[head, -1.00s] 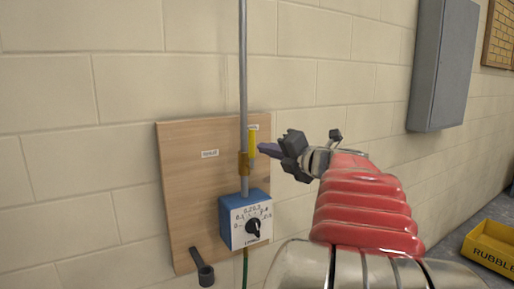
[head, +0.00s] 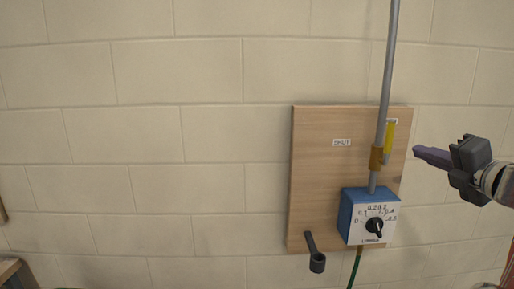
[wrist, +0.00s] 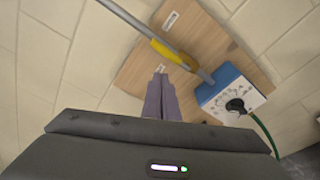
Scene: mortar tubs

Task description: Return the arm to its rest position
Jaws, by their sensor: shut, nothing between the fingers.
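My gripper (head: 418,151) is at the right of the head view, pointing left, its fingers shut and empty. A visible gap separates the fingertips from the yellow valve lever (head: 389,137), which stands along the grey pipe (head: 385,85). In the wrist view my gripper (wrist: 161,82) reaches up from the bottom with both fingers together, over the board and just below the yellow lever (wrist: 170,53).
A wooden board (head: 320,190) on the block wall carries a blue box with a dial (head: 374,226). A black pipe-like fitting (head: 317,262) sits at its lower left edge. A green hose (head: 355,268) hangs below the box. The wall to the left is bare.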

